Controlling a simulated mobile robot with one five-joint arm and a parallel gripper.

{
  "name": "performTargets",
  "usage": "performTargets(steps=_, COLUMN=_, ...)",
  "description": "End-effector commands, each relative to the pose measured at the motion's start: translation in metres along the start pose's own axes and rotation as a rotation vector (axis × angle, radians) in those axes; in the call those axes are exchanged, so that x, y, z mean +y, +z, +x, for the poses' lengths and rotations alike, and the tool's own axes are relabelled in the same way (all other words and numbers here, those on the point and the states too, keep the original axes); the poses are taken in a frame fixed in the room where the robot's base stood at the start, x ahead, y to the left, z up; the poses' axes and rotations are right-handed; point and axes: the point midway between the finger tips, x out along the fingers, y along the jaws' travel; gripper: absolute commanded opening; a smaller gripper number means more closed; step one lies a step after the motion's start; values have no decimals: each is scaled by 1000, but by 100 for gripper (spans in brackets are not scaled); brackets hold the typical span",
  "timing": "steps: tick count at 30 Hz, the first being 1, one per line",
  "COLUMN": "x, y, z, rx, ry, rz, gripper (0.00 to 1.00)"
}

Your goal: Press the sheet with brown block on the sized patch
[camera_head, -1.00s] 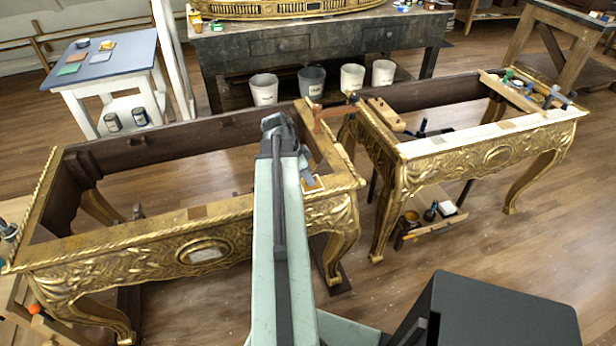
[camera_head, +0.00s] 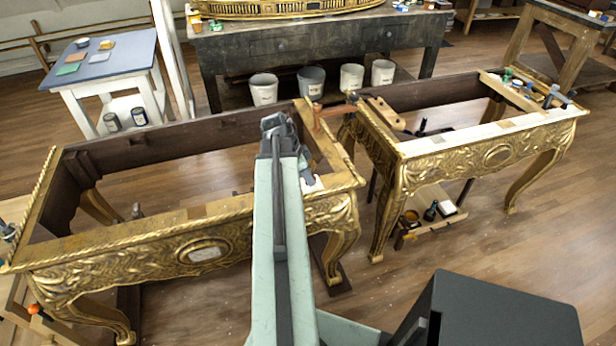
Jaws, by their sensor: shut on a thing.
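My gripper (camera_head: 308,180) is mostly hidden behind my raised arm, and only a small dark part shows at its right side. It is low over the front right corner of the left gilt console (camera_head: 120,238). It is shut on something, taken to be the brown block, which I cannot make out. A small pale patch (camera_head: 315,187) shows on the corner beside and under the gripper. I cannot tell whether this is the sheet or the sized patch, or whether the gripper touches it. A plain brown patch (camera_head: 197,212) shows on the front rail.
A second gilt console (camera_head: 480,160) stands close on the right, with a white top rail and small bottles at its right end. A reddish-brown tool (camera_head: 322,112) lies near the gap between the consoles. The left frame's middle is open.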

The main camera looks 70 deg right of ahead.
Motion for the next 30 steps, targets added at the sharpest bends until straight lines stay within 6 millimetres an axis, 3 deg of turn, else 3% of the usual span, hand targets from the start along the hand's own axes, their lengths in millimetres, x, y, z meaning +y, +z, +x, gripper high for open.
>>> performTargets(steps=10, x=0, y=-1, z=-5, rx=-3, ry=1, rz=0, gripper=0)
performTargets(steps=30, x=0, y=-25, z=-64, rx=-1, ry=0, rz=-1, gripper=0)
